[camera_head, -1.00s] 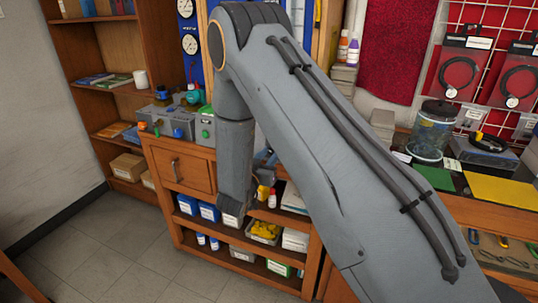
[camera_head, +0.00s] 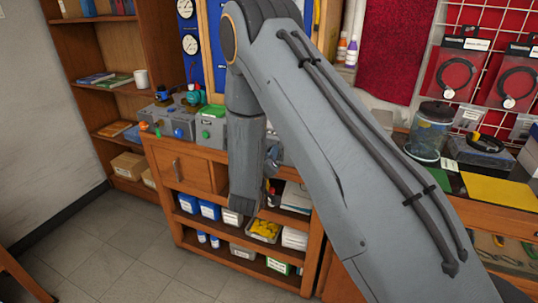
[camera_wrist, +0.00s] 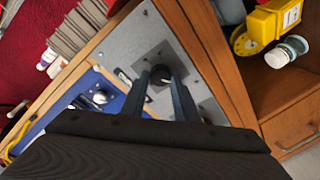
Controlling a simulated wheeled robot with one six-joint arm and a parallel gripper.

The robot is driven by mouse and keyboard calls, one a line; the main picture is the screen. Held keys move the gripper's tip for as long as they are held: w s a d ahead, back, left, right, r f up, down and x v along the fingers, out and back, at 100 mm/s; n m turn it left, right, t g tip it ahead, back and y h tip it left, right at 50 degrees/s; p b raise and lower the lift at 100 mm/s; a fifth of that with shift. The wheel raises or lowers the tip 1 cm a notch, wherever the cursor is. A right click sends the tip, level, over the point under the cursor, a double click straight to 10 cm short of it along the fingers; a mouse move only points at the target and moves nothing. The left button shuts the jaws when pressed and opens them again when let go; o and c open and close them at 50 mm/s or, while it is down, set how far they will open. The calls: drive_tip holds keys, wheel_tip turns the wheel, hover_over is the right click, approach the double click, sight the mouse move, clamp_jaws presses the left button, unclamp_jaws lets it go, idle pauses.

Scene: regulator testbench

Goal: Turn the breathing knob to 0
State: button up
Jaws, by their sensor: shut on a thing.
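In the wrist view, my gripper (camera_wrist: 161,78) points at a small dark knob (camera_wrist: 160,73) on a grey panel (camera_wrist: 130,45). The knob sits in the middle of a darker square plate. The two fingers are on either side of it and shut on it. No label or pointer mark on the knob can be read, so its setting cannot be told. In the head view, my own arm hides the knob and my fingertips.
In the wrist view, a blue panel with a dial (camera_wrist: 100,97) lies left of the grey panel. In the head view, a glass jar (camera_head: 430,133) stands on the bench at right.

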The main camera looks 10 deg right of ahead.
drive_tip(key=shift+a+n, duration=0.1)
drive_tip(key=shift+n, duration=0.2)
drive_tip(key=o, duration=1.1)
drive_tip(key=shift+c, duration=0.2)
drive_tip(key=b+v, duration=0.2)
drive_tip(key=v, duration=0.5)
drive_tip(key=shift+s, duration=0.3)
drive_tip(key=shift+a+r, duration=0.1)
drive_tip(key=shift+r, duration=0.05)
